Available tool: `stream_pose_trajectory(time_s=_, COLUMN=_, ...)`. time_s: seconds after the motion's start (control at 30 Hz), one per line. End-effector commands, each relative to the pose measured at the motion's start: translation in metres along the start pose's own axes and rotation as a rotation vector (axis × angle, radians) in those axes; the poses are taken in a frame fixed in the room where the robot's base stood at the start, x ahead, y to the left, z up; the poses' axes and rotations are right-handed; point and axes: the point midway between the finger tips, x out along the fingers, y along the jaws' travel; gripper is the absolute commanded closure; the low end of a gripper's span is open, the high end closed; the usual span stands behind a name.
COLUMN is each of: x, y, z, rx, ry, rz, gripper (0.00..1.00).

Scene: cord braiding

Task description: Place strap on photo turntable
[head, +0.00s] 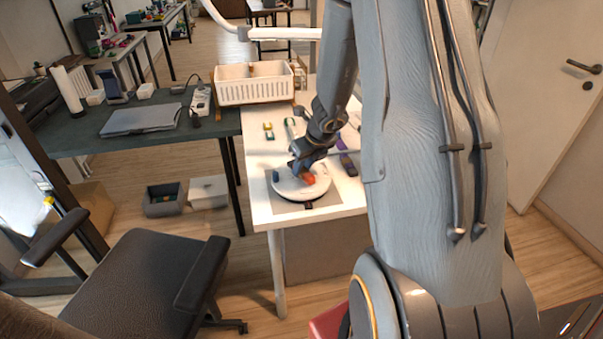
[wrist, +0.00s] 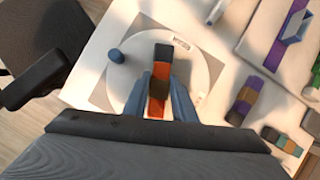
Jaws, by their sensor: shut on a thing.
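The photo turntable (wrist: 200,58) is a white round disc on a grey square mat, and it also shows in the head view (head: 289,191). A segmented strap (wrist: 161,70), black, brown and orange, lies lengthwise between the blue fingers of my gripper (wrist: 160,92). My gripper is shut on its near, orange part, and the strap is over the disc. I cannot tell whether its underside touches the disc. In the head view my gripper (head: 303,170) is low over the turntable, and only an orange bit of the strap (head: 309,179) shows beside it.
A dark blue cylinder (wrist: 117,56) stands at the disc's left edge. Right of the turntable lie a purple-and-brown segmented piece (wrist: 245,100) and several coloured blocks (wrist: 282,140). A white basket (head: 253,84) stands at the back. A black chair (head: 150,270) is left of the white table (head: 262,212).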

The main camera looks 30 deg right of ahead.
Motion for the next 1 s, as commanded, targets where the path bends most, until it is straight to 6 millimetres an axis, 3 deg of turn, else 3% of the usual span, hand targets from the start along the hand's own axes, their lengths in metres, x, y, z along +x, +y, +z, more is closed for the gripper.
stream_pose_trajectory(time_s=0.1, x=0.0085, y=-0.0004, z=-0.0037, rx=0.0, ry=0.0, rz=0.0, gripper=0.98)
stream_pose_trajectory(time_s=0.5, x=0.0107, y=-0.0005, z=-0.0048, rx=0.0, ry=-0.001, rz=-0.001, gripper=0.98)
stream_pose_trajectory(time_s=0.53, x=0.0099, y=-0.0004, z=-0.0047, rx=0.0, ry=0.0, rz=0.0, gripper=0.71)
stream_pose_trajectory(time_s=0.6, x=0.0095, y=-0.0004, z=-0.0046, rx=0.0, ry=0.0, rz=0.0, gripper=0.59)
stream_pose_trajectory(time_s=1.0, x=0.0069, y=-0.0002, z=-0.0036, rx=-0.001, ry=0.0, rz=0.0, gripper=0.57)
